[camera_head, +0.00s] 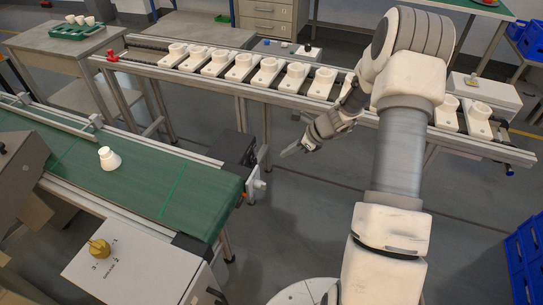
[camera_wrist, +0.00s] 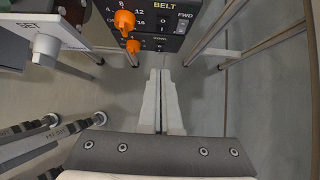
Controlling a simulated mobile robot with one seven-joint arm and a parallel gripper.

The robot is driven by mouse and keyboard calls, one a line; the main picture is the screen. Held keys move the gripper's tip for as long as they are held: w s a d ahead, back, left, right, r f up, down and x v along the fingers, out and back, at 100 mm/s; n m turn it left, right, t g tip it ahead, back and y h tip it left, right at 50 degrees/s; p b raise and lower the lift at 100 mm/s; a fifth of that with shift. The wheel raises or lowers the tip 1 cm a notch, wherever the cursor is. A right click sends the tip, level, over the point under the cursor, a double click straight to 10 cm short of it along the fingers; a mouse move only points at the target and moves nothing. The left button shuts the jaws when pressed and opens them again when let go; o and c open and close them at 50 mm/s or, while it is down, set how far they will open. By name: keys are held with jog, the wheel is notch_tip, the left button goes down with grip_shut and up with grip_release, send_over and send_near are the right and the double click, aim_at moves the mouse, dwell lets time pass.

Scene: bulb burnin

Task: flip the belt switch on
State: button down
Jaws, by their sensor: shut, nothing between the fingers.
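A black control panel (camera_wrist: 150,36) marked BELT is at the top of the wrist view. It carries two orange knobs, an upper one (camera_wrist: 124,20) and a lower one (camera_wrist: 133,46). Right of them are O and I style marks, and a small grey switch (camera_wrist: 182,26) under the letters FWD. The switch's position is too small to tell. My gripper (camera_wrist: 160,74) is shut and empty, its tips just below the panel in the picture and apart from it. In the head view my gripper (camera_head: 287,152) is right of a dark box (camera_head: 236,150) at the belt's end.
The green belt conveyor (camera_head: 150,185) bears a white bulb-like piece (camera_head: 109,158). Behind runs a rack (camera_head: 230,88) of white sockets. A white box with a yellow knob (camera_head: 98,248) is in front. Table legs flank the panel. Open floor lies around my gripper.

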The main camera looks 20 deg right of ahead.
aim_at(252, 161)
jog(key=a+r+b+x, duration=0.1)
jog(key=x, duration=0.5)
jog(key=w+b+x, duration=0.1)
jog(key=b+x, duration=0.1)
jog(key=x, duration=0.4)
jog(key=shift+w+a+r, duration=0.2)
jog(key=shift+a+r, duration=0.15)
jog(key=shift+a, duration=0.05)
jog(key=shift+w+a+f+b, duration=0.15)
jog(key=shift+f+b, duration=0.25)
jog(key=shift+b, duration=0.85)
jog(key=shift+r+p, duration=0.3)
jog(key=shift+p, duration=0.05)
jog(key=shift+r, duration=0.15)
jog(key=shift+r+p, duration=0.65)
jog(key=shift+r, duration=0.05)
